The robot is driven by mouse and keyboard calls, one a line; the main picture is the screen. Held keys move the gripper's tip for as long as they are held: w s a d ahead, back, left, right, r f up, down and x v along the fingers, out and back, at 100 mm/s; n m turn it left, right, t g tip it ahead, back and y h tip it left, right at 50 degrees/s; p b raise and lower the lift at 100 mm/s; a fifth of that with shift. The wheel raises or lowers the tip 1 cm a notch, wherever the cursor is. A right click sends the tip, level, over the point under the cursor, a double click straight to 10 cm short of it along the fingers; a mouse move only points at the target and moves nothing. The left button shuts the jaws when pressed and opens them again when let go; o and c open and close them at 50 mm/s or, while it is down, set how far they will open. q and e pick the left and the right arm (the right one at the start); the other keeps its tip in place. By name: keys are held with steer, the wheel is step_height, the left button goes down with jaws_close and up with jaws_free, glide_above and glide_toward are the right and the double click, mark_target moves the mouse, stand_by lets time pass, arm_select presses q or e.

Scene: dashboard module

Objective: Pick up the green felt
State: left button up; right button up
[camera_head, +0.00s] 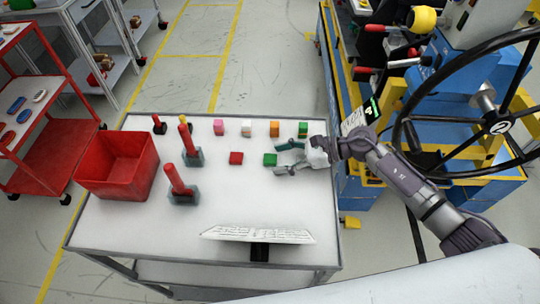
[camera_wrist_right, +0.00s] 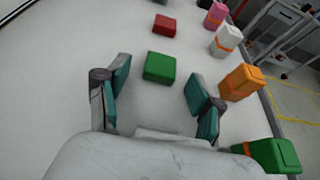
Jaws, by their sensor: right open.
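A flat green block (camera_head: 270,160) lies on the white table top, and it also shows in the right wrist view (camera_wrist_right: 160,67). A second green piece (camera_head: 303,129), at the end of the back row, shows an orange band in the wrist view (camera_wrist_right: 275,155). I cannot tell by look which is the felt. My right gripper (camera_head: 281,159) is open and empty, low over the table. Its fingers point left towards the flat green block, which appears just ahead of and between the fingertips. My left gripper is not in view.
A flat red block (camera_head: 236,158) lies left of the green one. Pink (camera_head: 218,127), white (camera_head: 246,129) and orange (camera_head: 274,129) pieces line the back. A red bin (camera_head: 118,168), red-handled items (camera_head: 180,187) and a tilted panel (camera_head: 258,234) share the table (camera_head: 130,225). A steering wheel unit (camera_head: 480,120) stands right.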

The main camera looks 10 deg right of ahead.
steer(key=c, duration=0.8)
steer(key=shift+c, duration=0.2)
